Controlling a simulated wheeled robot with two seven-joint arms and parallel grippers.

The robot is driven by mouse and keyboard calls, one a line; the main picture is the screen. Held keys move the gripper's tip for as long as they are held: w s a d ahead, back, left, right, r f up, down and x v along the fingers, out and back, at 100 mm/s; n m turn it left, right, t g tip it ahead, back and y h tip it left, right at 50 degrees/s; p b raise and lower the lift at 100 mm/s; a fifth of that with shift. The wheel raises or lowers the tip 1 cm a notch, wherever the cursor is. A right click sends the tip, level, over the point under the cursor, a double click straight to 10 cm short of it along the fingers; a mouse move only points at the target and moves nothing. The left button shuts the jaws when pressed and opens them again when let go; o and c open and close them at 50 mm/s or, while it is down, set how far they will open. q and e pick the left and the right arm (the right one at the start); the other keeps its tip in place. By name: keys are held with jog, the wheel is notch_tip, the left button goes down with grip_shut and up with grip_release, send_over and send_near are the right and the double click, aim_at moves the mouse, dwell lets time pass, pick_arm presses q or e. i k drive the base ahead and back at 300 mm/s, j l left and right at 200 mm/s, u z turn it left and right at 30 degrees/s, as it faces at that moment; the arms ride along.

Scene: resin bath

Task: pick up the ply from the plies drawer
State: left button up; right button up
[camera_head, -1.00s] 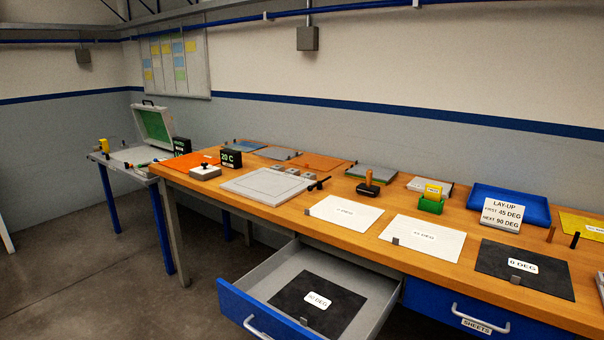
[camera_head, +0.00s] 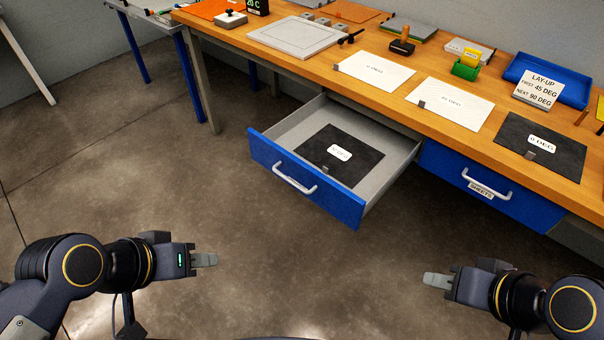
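The plies drawer (camera_head: 378,188) is pulled open under the bench, with a blue front and a grey inside. One black ply (camera_head: 353,143) with a white label lies flat on its floor, a small grey tab at its near edge. The label seems to end in "DEG"; its number is hard to read. My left gripper (camera_head: 211,260) is over the floor at the lower left, apart from the drawer. My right gripper (camera_head: 430,281) is over the floor at the lower right, below the drawer. Both seem empty. Their finger gaps cannot be made out from this angle.
A shut blue sheets drawer (camera_head: 500,195) is right of the open one. On the wooden bench (camera_head: 320,65) lie two white sheets (camera_head: 374,71) (camera_head: 450,108), a black 0 DEG sheet (camera_head: 541,147) and a lay-up sign (camera_head: 539,91). Floor before the drawer is clear.

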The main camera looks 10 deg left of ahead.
aim_at(340, 155)
jog(key=l+u, duration=0.1)
jog(key=u, duration=0.35)
jog(key=i+l+u, duration=0.1)
jog(key=u, duration=0.35)
jog(key=l+u, duration=0.1)
jog(key=u, duration=0.35)
jog(key=l+u, duration=0.1)
jog(key=u, duration=0.35)
jog(key=l+u, duration=0.15)
jog(key=u, duration=0.25)
jog(key=k+l, duration=0.1)
jog(key=l, duration=0.35)
jog(key=k+l, duration=0.1)
jog(key=l, duration=0.4)
jog(key=k+l, duration=0.15)
jog(key=l, duration=0.3)
jog(key=i+u, duration=0.05)
